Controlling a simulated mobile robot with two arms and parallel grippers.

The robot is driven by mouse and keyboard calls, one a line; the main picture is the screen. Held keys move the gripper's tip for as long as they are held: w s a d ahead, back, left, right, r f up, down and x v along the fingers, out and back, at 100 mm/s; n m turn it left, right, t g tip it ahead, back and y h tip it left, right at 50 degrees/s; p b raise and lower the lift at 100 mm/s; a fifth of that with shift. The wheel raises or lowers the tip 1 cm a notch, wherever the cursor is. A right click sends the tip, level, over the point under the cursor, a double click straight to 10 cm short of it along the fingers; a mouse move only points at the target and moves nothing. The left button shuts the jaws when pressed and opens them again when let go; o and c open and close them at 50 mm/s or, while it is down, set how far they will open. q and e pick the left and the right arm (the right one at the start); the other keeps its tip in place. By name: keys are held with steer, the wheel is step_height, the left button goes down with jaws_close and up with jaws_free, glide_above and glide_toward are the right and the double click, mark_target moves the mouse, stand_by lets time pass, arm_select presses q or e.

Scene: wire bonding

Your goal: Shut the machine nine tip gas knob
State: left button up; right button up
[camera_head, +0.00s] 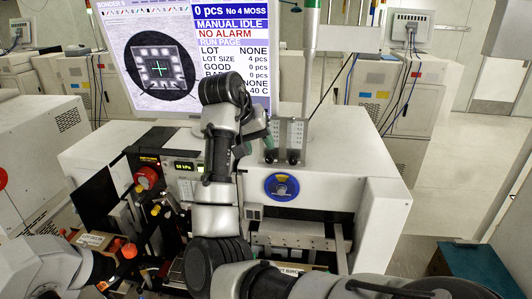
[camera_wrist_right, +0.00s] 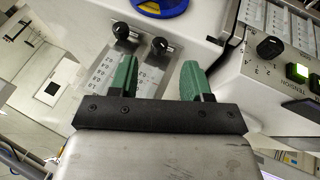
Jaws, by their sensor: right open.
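Two small black knobs, at left (camera_head: 269,157) and right (camera_head: 293,158), sit below the clear flow meters (camera_head: 290,132) on the machine's front. In the right wrist view the same two black knobs, (camera_wrist_right: 120,30) and (camera_wrist_right: 159,46), show beyond my fingers. I cannot read which one is tip gas. My right gripper (camera_head: 258,141) is beside the meters, to their left. Its green fingers (camera_wrist_right: 159,65) are apart with nothing between them, short of the knobs. My left arm (camera_head: 45,265) is at the lower left; its fingers cannot be made out clearly.
A monitor (camera_head: 185,55) reading "NO ALARM" stands above the machine. A red knob (camera_head: 147,176) is at left. The right wrist view shows a panel with a black knob (camera_wrist_right: 269,48) and a green-lit button (camera_wrist_right: 298,72).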

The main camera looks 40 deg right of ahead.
mark_target(268, 159)
steer(key=p+x, duration=0.1)
steer(key=x, duration=0.3)
steer(key=shift+d, duration=0.25)
steer(key=shift+d+f, duration=0.2)
steer(key=shift+f, duration=0.4)
jaws_close()
